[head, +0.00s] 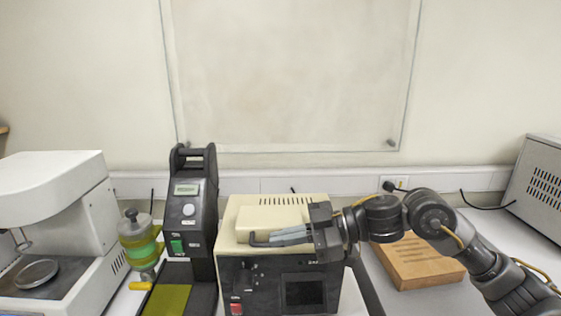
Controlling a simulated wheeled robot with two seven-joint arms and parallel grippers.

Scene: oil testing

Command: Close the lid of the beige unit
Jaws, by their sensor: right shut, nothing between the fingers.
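The beige unit (228,250) stands in the middle of the bench, with a dark front panel that bears a small screen and a red switch. Its beige lid (262,217) lies on top and looks down flat, though my gripper hides part of it. My right gripper (252,240) reaches in from the right and lies across the top of the unit. Its fingers are together, point left and hold nothing. They are at the front edge of the lid; I cannot tell whether they touch it. My left gripper is not in view.
A black device (190,205) with a small display stands close on the left, beside a green and yellow bottle (138,240). A white machine (60,190) is at the far left. A wooden block (415,262) lies under my right arm. A grey vented box (540,190) is at the far right.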

